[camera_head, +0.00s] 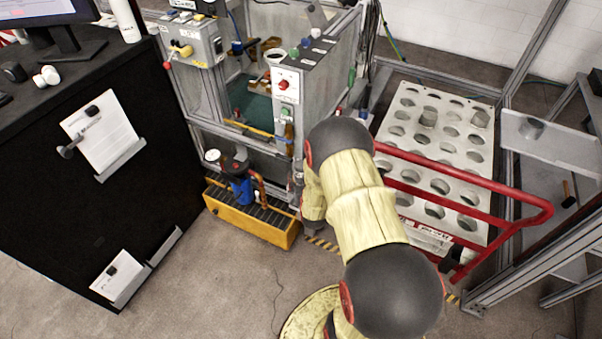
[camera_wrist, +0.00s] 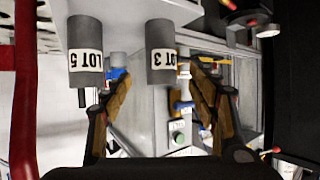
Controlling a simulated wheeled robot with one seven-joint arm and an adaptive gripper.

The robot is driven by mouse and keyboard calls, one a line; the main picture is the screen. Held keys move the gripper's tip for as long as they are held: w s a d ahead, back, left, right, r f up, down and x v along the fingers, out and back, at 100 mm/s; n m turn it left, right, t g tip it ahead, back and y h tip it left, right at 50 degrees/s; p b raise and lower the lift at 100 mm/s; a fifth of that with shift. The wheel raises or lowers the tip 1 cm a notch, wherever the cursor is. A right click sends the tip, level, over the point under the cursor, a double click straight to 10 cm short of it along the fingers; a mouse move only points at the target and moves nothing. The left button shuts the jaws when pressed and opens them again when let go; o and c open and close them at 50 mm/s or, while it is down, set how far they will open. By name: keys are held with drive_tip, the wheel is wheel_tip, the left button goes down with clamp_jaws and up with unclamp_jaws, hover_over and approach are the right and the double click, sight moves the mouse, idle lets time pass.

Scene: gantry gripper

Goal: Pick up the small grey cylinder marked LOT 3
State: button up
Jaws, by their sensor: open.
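In the wrist view a grey cylinder with a white LOT 3 label (camera_wrist: 160,32) appears between the two finger lines of my gripper (camera_wrist: 158,72), beyond the tips. The fingers are spread apart and hold nothing. A matching grey cylinder marked LOT 5 (camera_wrist: 86,35) is to its left, outside the left finger. My arm hides my gripper in the head view.
A red rail (camera_head: 520,203) runs along the near side of the plate, close to my arm; a red bar (camera_wrist: 24,90) shows at the wrist view's left edge. A grey machine frame (camera_head: 325,85) stands left of the plate. A yellow crate (camera_head: 250,222) sits on the floor.

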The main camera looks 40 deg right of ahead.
sight(301, 168)
drive_tip(key=b+x, duration=0.3)
drive_tip(key=x, duration=0.4)
drive_tip(key=shift+w+r, duration=0.15)
drive_tip(key=shift+w, duration=0.1)
drive_tip(key=shift+r, duration=0.1)
drive_tip(key=shift+c, duration=0.4)
clamp_jaws()
